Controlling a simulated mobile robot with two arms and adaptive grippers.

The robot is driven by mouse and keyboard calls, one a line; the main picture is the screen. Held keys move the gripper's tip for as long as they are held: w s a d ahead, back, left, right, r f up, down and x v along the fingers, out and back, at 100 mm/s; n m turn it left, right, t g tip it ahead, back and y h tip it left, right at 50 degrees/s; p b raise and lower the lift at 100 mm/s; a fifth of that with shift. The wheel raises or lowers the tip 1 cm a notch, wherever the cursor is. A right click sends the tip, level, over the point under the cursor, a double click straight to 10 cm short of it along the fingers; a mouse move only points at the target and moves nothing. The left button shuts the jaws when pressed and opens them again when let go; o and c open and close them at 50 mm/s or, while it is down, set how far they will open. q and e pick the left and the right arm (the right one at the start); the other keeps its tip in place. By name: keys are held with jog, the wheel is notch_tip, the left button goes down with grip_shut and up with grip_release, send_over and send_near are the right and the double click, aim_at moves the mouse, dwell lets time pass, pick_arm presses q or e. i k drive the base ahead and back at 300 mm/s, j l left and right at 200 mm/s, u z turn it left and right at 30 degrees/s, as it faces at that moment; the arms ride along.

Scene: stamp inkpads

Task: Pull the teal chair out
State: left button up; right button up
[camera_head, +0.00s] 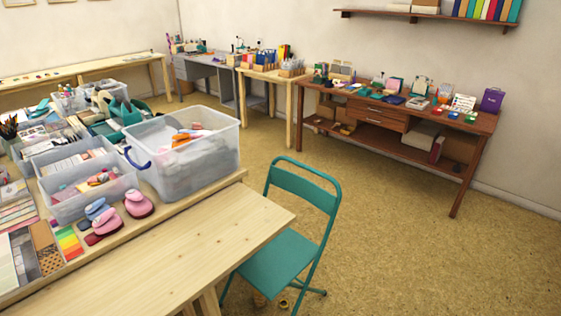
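A teal folding chair (282,257) stands at the right end of the light wooden table (200,262). Its backrest (303,188) is upright on the far right side, and its seat is partly behind the table's corner. The lower left part of the chair is hidden by the table. Neither of my grippers is in the view, and nothing is seen touching the chair.
A clear plastic bin (190,163) and several trays and craft items crowd the table's left part. A dark wooden desk (400,121) stands along the back right wall. The floor (440,265) right of the chair is clear.

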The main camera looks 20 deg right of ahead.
aim_at(272, 268)
jog(key=i+l+u, duration=0.1)
jog(key=l, duration=0.3)
jog(key=i+l, duration=0.2)
jog(key=l, duration=0.15)
jog(key=i+l+u, duration=0.15)
jog(key=l, duration=0.25)
jog(key=i+l+u, duration=0.1)
jog(key=l, duration=0.3)
jog(key=i+l, duration=0.1)
jog(key=l, duration=0.3)
jog(key=i+l+u, duration=0.15)
jog(key=l, duration=0.25)
